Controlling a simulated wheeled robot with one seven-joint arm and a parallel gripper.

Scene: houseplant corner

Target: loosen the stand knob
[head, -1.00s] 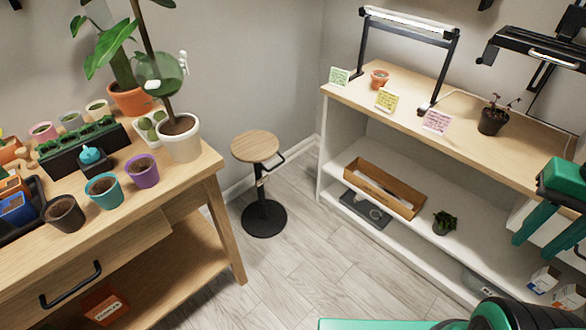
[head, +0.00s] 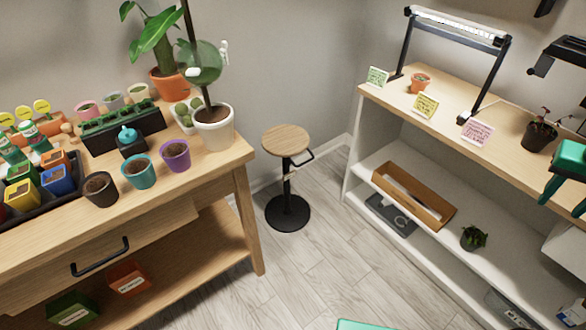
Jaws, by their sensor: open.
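A black light stand with a white lamp bar (head: 458,26) stands on the wooden top of the white shelf unit. A second black lamp fixture (head: 565,55) shows at the right edge, partly cut off. I cannot make out a knob clearly on either one. My green gripper (head: 561,207) is at the right edge, partly out of the picture. Its fingers point down and are apart, with nothing seen between them. It appears in front of the shelf unit's right part, clear of the lamp bar.
Three small cards and a small terracotta pot (head: 420,83) stand near the light stand. A dark pot (head: 538,136) is nearer the gripper. A round stool (head: 286,139) stands between the shelf and the plant-covered wooden table (head: 190,215). Open floor (head: 325,260) lies in front.

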